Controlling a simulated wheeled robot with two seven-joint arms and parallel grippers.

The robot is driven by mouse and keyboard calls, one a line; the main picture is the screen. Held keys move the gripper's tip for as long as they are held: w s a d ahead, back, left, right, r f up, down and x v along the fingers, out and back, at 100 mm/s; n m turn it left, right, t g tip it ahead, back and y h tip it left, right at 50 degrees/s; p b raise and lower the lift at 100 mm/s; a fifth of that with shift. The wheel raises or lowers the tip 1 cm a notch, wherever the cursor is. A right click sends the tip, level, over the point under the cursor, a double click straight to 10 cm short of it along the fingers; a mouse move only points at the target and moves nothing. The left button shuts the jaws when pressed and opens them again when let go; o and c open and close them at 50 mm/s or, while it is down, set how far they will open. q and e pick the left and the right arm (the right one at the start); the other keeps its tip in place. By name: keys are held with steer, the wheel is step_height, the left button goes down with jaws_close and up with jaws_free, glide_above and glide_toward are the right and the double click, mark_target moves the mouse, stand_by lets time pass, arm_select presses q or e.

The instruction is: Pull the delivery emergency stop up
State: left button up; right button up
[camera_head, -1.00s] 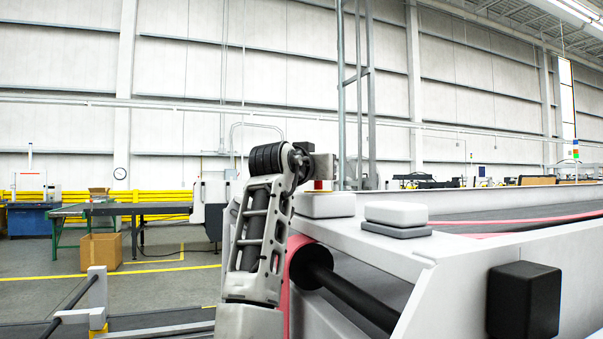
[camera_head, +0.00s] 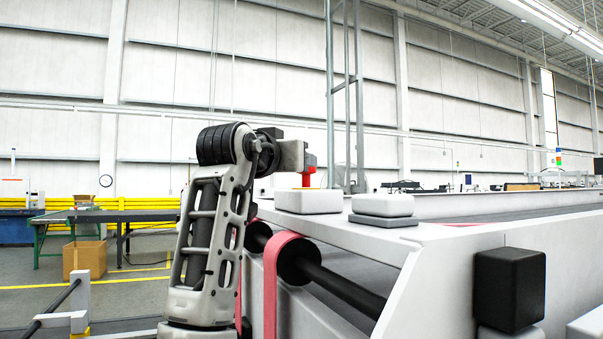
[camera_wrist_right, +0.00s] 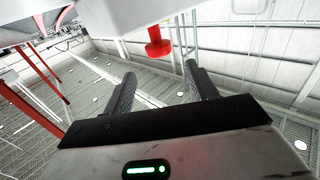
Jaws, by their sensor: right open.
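The red emergency stop (camera_head: 309,172) stands upright on a white box at the near corner of the machine in the head view. A wide red cap sits on a narrower red neck. In the right wrist view the emergency stop (camera_wrist_right: 158,46) shows inverted, just beyond my open fingertips and roughly between them, with a visible gap. My right gripper (camera_wrist_right: 160,72) is empty. In the head view the right gripper (camera_head: 292,155) is beside the cap, on its left; its fingers are hard to make out there. My left gripper is not in view.
The white box (camera_head: 308,202) under the stop is next to a pale block on a grey base (camera_head: 382,210). Below them are a black roller (camera_head: 330,282) and a pink belt (camera_head: 274,285). A black box (camera_head: 509,290) juts from the machine's side. Space above the stop looks clear.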

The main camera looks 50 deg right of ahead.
steer(key=b+v, duration=0.1)
steer(key=v, duration=0.6)
steer(key=shift+a, duration=0.35)
steer(key=shift+s, duration=0.15)
